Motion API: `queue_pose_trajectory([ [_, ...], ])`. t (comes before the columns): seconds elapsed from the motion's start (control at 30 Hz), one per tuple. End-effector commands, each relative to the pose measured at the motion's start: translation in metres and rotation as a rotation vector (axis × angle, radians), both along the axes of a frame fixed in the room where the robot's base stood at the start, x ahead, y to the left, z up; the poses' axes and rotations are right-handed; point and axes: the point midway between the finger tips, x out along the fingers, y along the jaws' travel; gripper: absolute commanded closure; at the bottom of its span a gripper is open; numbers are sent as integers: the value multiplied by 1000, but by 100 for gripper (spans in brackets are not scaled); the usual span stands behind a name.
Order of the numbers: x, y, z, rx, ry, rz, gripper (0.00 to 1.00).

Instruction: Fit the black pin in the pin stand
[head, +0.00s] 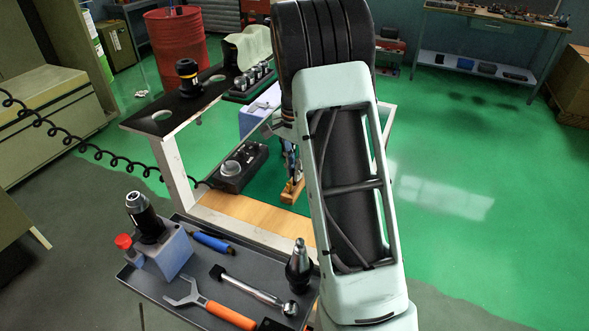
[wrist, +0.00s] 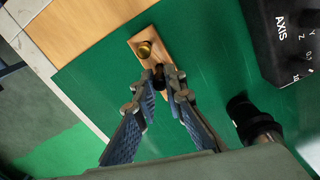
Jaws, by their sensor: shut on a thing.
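The pin stand is a small wooden block (wrist: 149,33) on the green mat in the wrist view, with a brass pin (wrist: 146,49) upright in it. It also shows in the head view (head: 292,191), partly behind my arm. My gripper (wrist: 167,80) has its fingertips close together over the near end of the block. They are shut on the black pin (wrist: 158,74), of which only a small dark part shows between the tips. I cannot tell whether its lower end is in a hole or above the block. My arm hides much of this spot in the head view.
A black box marked AXIS (wrist: 288,38) and a black cylindrical thing (wrist: 252,120) stand right of my gripper in the wrist view. A grey tray (head: 222,292) with tools is in front in the head view. A raised black shelf (head: 170,110) stands at the left.

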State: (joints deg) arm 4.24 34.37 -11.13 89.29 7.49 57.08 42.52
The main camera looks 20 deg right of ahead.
Motion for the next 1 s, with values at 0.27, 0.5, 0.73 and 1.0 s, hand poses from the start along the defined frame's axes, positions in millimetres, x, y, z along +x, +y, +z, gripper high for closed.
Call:
queue_pose_trajectory([
  [0.27,0,0,-5,0,0,0,100],
  [0.5,0,0,-6,0,0,0,100],
  [0.73,0,0,-6,0,0,0,100],
  [1.0,0,0,-6,0,0,0,76],
])
